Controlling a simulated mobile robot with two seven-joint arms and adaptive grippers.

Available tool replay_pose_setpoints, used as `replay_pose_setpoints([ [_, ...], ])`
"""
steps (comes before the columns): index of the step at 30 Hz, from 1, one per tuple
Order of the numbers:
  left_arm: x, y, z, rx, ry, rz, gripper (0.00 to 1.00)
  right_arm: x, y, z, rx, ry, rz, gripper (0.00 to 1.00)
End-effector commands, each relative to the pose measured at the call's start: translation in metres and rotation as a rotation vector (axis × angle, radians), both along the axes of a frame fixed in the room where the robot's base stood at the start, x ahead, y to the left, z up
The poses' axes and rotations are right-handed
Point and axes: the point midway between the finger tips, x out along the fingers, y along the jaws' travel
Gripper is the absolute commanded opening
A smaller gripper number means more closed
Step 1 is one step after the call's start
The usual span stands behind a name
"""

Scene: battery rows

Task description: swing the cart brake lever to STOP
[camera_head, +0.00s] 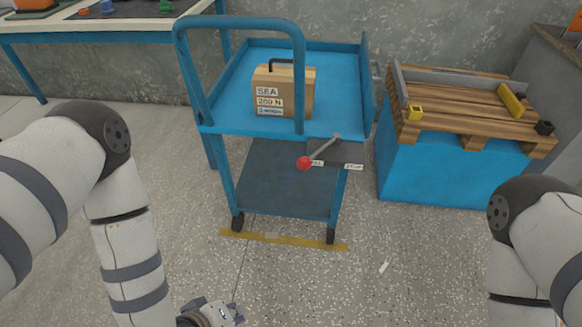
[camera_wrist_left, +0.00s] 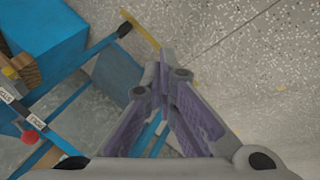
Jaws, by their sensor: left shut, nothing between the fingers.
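The brake lever (camera_head: 325,148) is a grey bar on a dark plate at the front right of the blue cart (camera_head: 335,49). Its red ball knob (camera_head: 304,163) points to the lower left, beside the left white label (camera_head: 317,163). Another white label (camera_head: 353,167) is to the right. In the left wrist view, the red knob (camera_wrist_left: 29,137) is near the label that seems to read ROLL (camera_wrist_left: 36,122); the other label (camera_wrist_left: 7,95) seems to read STOP. My left gripper (camera_head: 232,311) is shut and empty, low in front of the cart, apart from the lever. My right gripper is out of view.
A case (camera_head: 300,90) labelled SEA stands on the cart's top deck. A blue box (camera_head: 430,170) bearing a wooden pallet (camera_head: 470,110) stands to the right. A workbench (camera_head: 110,33) is at the back left. The floor before the cart is mostly clear.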

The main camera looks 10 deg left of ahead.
Motion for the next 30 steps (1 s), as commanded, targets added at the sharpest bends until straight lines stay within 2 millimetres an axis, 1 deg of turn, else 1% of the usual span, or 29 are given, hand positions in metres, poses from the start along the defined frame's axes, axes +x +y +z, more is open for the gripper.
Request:
replay_pose_setpoints([
  [1,0.036,-0.009,-0.015,-0.082,-0.09,0.107,0.0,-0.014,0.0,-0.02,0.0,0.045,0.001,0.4],
  [2,0.062,-0.014,-0.011,-0.144,-0.162,0.176,0.0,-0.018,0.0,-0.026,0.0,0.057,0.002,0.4],
  [3,0.095,-0.02,-0.002,-0.23,-0.255,0.264,0.0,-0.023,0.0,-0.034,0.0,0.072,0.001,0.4],
  [5,0.138,-0.023,0.016,-0.363,-0.384,0.381,0.0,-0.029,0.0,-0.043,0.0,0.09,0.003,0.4],
  [6,0.162,-0.024,0.03,-0.45,-0.464,0.444,0.0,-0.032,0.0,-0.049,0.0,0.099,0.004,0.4],
  [9,0.205,-0.021,0.065,-0.639,-0.619,0.561,0.0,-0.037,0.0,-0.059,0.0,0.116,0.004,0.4],
  [12,0.227,-0.018,0.09,-0.762,-0.711,0.62,0.0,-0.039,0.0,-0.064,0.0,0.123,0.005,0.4],
  [15,0.234,-0.016,0.101,-0.813,-0.745,0.641,0.0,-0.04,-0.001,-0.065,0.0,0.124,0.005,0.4],
  [18,0.235,-0.016,0.104,-0.819,-0.749,0.643,0.0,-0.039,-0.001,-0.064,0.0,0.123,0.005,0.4],
  [23,0.235,-0.016,0.104,-0.816,-0.747,0.642,0.0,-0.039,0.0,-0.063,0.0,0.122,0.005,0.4],
  [25,0.238,-0.016,0.103,-0.815,-0.748,0.641,0.0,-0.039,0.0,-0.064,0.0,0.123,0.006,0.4],
  [28,0.25,-0.018,0.102,-0.813,-0.75,0.64,0.0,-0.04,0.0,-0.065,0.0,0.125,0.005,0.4],
  [30,0.264,-0.019,0.102,-0.814,-0.752,0.64,0.0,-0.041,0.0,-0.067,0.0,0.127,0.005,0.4],
])
